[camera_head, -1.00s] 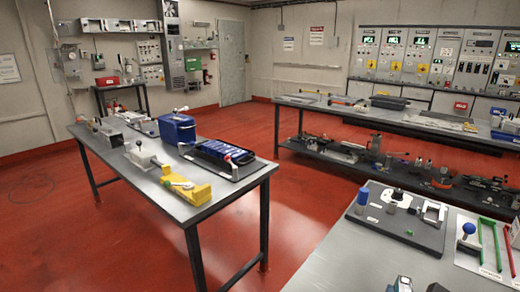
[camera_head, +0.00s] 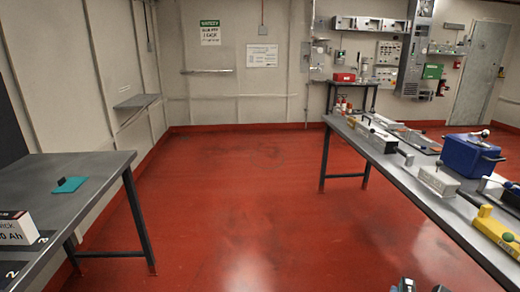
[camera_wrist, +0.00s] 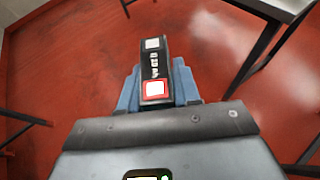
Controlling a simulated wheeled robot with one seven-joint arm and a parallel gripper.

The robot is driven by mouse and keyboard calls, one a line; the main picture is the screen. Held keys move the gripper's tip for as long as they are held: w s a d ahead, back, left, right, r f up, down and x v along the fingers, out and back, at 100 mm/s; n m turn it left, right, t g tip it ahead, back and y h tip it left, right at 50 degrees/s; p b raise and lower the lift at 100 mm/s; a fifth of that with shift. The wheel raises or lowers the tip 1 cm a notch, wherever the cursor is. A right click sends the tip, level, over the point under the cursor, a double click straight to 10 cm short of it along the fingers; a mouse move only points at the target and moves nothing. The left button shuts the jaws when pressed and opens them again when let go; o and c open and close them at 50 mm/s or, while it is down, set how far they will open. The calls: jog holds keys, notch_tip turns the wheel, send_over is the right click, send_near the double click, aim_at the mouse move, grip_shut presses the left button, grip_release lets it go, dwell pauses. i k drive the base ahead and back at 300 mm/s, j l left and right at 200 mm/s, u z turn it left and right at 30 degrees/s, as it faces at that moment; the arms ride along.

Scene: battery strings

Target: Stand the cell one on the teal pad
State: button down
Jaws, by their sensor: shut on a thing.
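The teal pad (camera_head: 69,185) lies flat on the grey table at the left of the head view. The pad does not show in the wrist view.
A white battery box (camera_head: 14,228) stands on the front of the left table (camera_head: 100,165). A grey bench (camera_head: 400,165) with a blue cooler-like box (camera_head: 468,152) and a yellow tool (camera_head: 497,232) runs along the right. Red floor (camera_head: 240,190) between them is clear.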

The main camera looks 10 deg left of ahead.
aim_at(73, 184)
jog(key=i+j+u, duration=0.15)
jog(key=i+u, duration=0.3)
jog(key=i, duration=0.3)
jog(key=i+l+u, duration=0.15)
jog(key=i+u, duration=0.25)
jog(key=i, duration=0.3)
jog(key=i+l+u, duration=0.2)
jog(key=i+u, duration=0.25)
jog(key=i+l+u, duration=0.9)
